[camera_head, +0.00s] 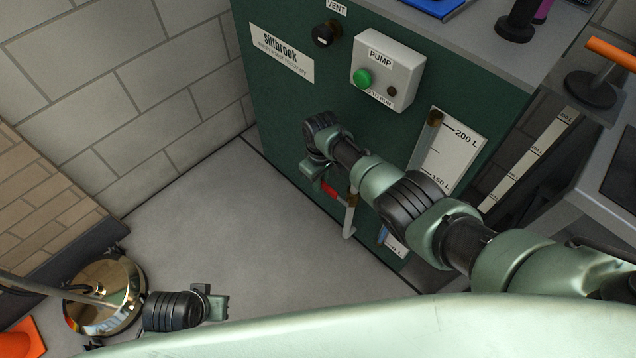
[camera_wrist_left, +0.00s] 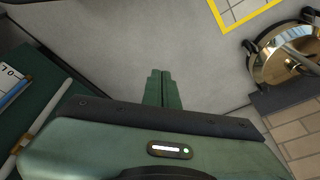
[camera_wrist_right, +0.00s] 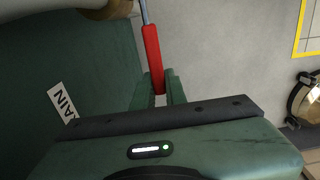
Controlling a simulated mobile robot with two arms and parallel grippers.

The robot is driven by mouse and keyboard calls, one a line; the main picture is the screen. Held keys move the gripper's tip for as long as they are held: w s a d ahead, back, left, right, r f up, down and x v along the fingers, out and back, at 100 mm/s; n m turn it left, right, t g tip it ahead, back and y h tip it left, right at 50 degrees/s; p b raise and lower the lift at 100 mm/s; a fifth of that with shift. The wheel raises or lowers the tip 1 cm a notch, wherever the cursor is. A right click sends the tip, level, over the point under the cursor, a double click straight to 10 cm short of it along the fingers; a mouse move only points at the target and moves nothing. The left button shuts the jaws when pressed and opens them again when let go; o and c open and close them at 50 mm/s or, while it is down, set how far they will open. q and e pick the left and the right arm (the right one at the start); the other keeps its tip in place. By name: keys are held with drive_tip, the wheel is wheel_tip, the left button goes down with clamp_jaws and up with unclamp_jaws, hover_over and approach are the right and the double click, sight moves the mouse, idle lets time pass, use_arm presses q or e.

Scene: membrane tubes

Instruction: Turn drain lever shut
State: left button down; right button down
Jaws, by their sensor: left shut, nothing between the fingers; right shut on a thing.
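The drain lever has a red grip (camera_head: 330,191) and sits low on the front of the green tank cabinet (camera_head: 290,120). In the right wrist view the red grip (camera_wrist_right: 153,60) runs from a thin metal stem down between my fingers. My right gripper (camera_wrist_right: 158,95) is shut on the grip's lower end. In the head view my right wrist hides much of the lever. A label reading "AIN", partly cut off (camera_wrist_right: 62,102), is on the green panel beside it. My left gripper (camera_head: 222,305) is shut and empty, low over the floor; its fingers also show in the left wrist view (camera_wrist_left: 161,88).
A pale pipe (camera_head: 350,215) hangs below the lever. The pump box (camera_head: 388,70) with a green button and the black vent knob (camera_head: 326,34) are above. A brass round vessel (camera_head: 105,295) stands at the lower left. The grey floor (camera_head: 210,220) between is clear.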

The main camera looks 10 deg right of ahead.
use_arm(q)
drive_tip(key=shift+a+r, duration=0.1)
drive_tip(key=shift+r, duration=1.05)
use_arm(e)
drive_tip(key=shift+s+f, duration=0.1)
drive_tip(key=shift+f, duration=0.1)
drive_tip(key=c, duration=1.4)
unclamp_jaws()
drive_tip(key=shift+c, duration=0.2)
use_arm(q)
drive_tip(key=shift+r, duration=0.1)
use_arm(e)
drive_tip(key=shift+r, duration=0.1)
